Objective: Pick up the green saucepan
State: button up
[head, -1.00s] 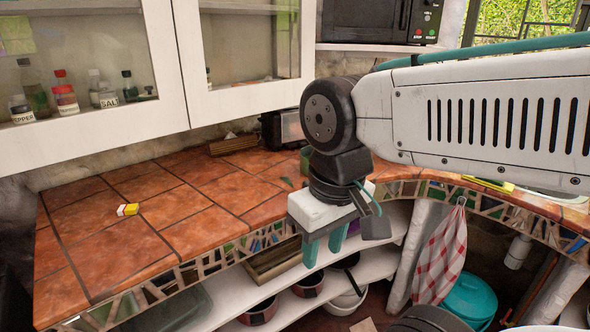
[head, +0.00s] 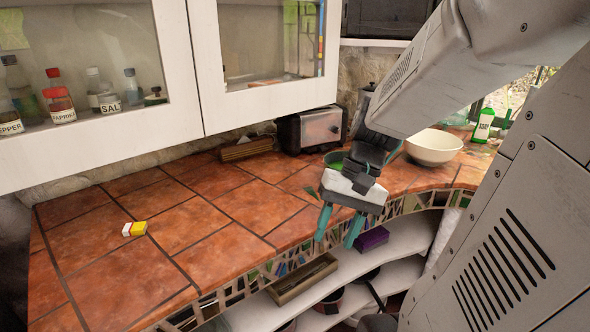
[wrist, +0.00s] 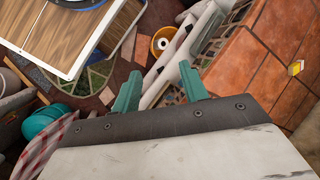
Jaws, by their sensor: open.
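The green saucepan (head: 335,158) stands on the tiled counter in front of the toaster in the head view. My gripper and wrist hide most of it; a bit of its green rim shows, and a green piece to the left of my wrist may be its handle. My gripper (head: 336,241) is open and empty, its two teal fingers pointing down over the counter's front edge, nearer the camera than the saucepan. In the wrist view my gripper (wrist: 160,75) has nothing between its fingers, and I cannot make out the saucepan there.
A white bowl (head: 433,147) and a soap bottle (head: 484,125) stand to the right, with a toaster (head: 312,128) behind. A yellow-and-white box (head: 134,229) lies on the left counter (head: 85,270), otherwise clear there. Cupboards hang above; shelves hold a wooden tray (head: 302,280).

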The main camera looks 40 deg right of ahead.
jog(key=w+d+f+m+t+h, duration=0.1)
jog(key=w+d+m+t, duration=0.3)
jog(key=d, duration=0.5)
jog(key=w+d+f+m+t, duration=0.1)
jog(key=w+d+f+t, duration=0.1)
jog(key=d+t, duration=0.6)
jog(key=w+d+f+m+t+h, duration=0.1)
jog(key=w+d+m+t, duration=0.2)
jog(key=d, duration=0.8)
jog(key=x, duration=0.7)
jog(key=shift+s, duration=0.1)
grip_shut()
